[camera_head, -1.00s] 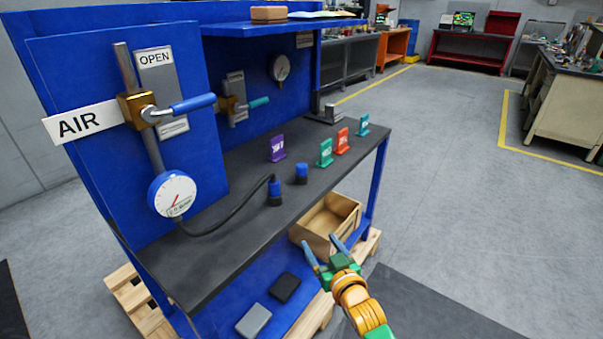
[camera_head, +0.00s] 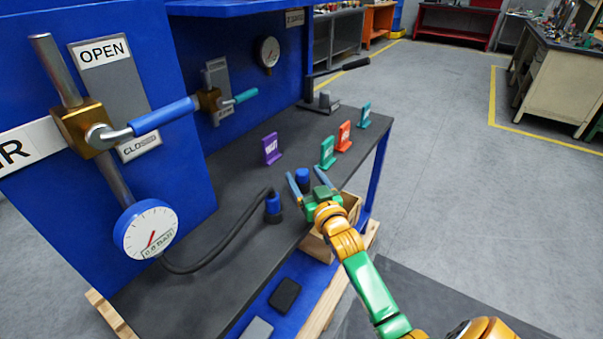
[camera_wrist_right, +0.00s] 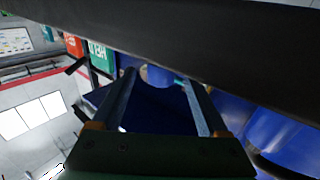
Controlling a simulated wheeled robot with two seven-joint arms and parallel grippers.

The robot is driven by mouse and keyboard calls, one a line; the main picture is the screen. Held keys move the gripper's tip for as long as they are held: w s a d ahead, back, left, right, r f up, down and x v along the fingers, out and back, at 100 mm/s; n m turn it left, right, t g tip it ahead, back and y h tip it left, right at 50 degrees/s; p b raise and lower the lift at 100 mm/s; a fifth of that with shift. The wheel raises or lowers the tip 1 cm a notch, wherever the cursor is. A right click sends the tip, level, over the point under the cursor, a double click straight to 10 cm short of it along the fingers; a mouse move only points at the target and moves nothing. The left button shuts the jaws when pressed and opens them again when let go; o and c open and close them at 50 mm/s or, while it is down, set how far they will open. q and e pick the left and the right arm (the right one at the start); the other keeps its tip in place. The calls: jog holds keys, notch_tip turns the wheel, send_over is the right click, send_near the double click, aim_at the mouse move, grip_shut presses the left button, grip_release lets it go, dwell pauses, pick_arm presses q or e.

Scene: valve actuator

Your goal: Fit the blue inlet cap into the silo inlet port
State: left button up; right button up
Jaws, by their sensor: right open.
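A small blue cap (camera_head: 302,175) stands upright near the front edge of the black bench top. A second blue cap-like piece (camera_head: 273,204) sits on a dark base at the end of the black hose, to its left; I cannot tell for sure which is the inlet cap. My right gripper (camera_head: 304,173) is open, its two fingers pointing at the first cap and overlapping its sides in the head view. In the right wrist view a pale blue rounded shape (camera_wrist_right: 160,75) shows between the fingertips, contact unclear. I cannot identify the silo inlet port. My left gripper is out of view.
Purple (camera_head: 270,148), green (camera_head: 328,152), orange (camera_head: 344,136) and teal (camera_head: 365,114) tags stand behind on the bench. A pressure gauge (camera_head: 146,229) and a blue-handled valve (camera_head: 163,117) are at left. A wooden box (camera_head: 351,206) lies below the bench edge.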

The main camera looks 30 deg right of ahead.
jog(key=shift+w+d+f, duration=0.15)
jog(key=shift+w, duration=0.45)
jog(key=shift+w+d+f, duration=0.1)
jog(key=shift+w+f, duration=0.05)
jog(key=shift+w, duration=0.4)
jog(key=shift+s+r, duration=0.15)
jog(key=c, duration=0.4)
grip_shut()
